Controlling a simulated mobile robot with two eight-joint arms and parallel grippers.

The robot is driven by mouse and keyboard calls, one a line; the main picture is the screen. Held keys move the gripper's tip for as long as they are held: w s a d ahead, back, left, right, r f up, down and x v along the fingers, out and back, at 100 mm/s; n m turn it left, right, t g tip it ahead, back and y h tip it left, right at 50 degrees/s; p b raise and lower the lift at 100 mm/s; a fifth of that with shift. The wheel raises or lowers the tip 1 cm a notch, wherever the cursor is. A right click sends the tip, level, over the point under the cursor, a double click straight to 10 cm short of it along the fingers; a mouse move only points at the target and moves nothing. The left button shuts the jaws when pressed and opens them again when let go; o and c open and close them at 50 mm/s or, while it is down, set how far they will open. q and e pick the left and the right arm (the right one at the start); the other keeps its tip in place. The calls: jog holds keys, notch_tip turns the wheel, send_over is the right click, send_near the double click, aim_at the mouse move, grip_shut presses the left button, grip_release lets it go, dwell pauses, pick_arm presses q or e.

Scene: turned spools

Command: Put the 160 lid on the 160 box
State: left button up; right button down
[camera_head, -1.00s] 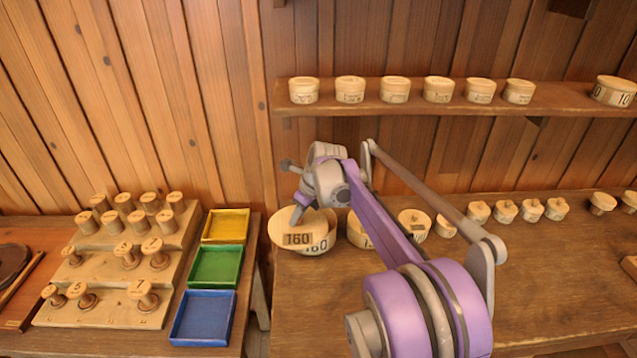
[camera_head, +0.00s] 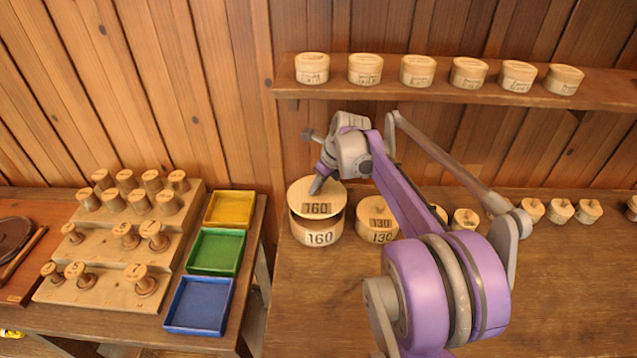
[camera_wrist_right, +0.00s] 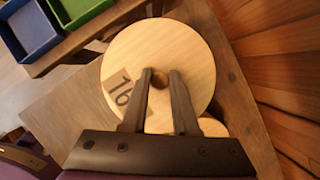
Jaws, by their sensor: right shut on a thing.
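The 160 lid (camera_head: 303,196) is a round pale wooden disc with a dark 160 label. It is over the 160 box (camera_head: 320,233), a round wooden box with 160 on its side, and looks roughly level. A dark gap shows between lid and box at the front, so the lid seems slightly above the rim. My right gripper (camera_head: 316,188) is shut on the lid's small knob. In the right wrist view the fingers (camera_wrist_right: 160,80) close around the knob, and the lid (camera_wrist_right: 190,45) fills the middle and hides the box. My left gripper is not in view.
The 130 box (camera_head: 379,228) with its lid stands close on the right. More small boxes run along the bench (camera_head: 330,310). A shelf (camera_head: 430,95) with several boxes is above. Yellow, green and blue trays (camera_head: 200,306) and a stepped spool rack (camera_head: 105,265) are on the left.

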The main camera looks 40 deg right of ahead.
aim_at(319, 195)
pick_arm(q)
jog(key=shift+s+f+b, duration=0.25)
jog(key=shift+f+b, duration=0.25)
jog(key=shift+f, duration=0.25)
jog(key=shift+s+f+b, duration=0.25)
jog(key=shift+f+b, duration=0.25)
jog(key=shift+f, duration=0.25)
pick_arm(e)
jog(key=shift+d+f, duration=0.1)
jog(key=shift+f, duration=2)
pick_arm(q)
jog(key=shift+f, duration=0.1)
pick_arm(e)
jog(key=shift+f, duration=0.15)
jog(key=shift+c, duration=1)
grip_release()
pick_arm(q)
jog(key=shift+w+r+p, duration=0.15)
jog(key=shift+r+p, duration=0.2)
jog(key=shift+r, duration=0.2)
pick_arm(e)
jog(key=shift+r, duration=0.8)
